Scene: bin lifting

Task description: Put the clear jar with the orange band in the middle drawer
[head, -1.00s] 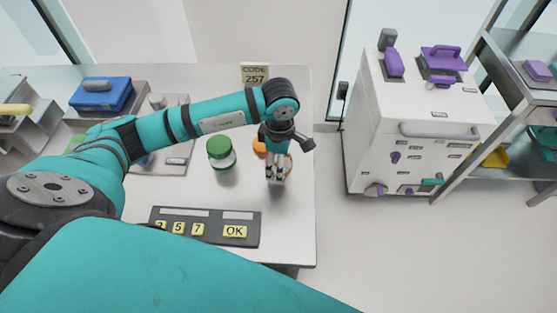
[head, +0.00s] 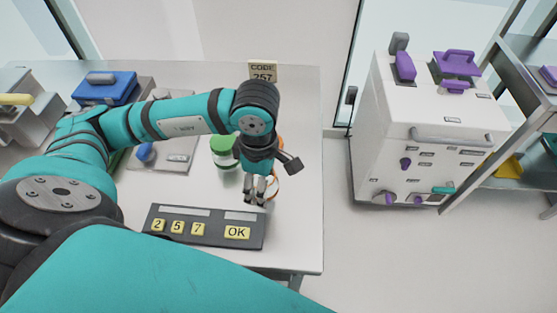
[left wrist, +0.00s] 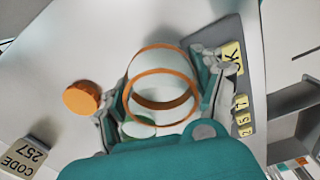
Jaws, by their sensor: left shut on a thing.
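The clear jar with the orange band (left wrist: 160,62) is between the fingers of my left gripper (left wrist: 158,100) in the left wrist view. In the head view this gripper (head: 260,190) points down over the table's front right part, just behind the keypad. It is shut on the jar (head: 273,186), which is mostly hidden behind the fingers there. I cannot tell whether the jar touches the table. A white cabinet (head: 432,115) with purple knobs and small handles stands on the floor at the right. I cannot make out which part is the middle drawer. My right gripper is not in view.
A green-lidded jar (head: 224,152) stands left of my gripper. An orange-lidded thing (left wrist: 82,98) is beside the held jar. The keypad (head: 205,238) lies in front, and a code sign (head: 263,71) stands behind. Open floor lies between table and cabinet; shelving is at far right.

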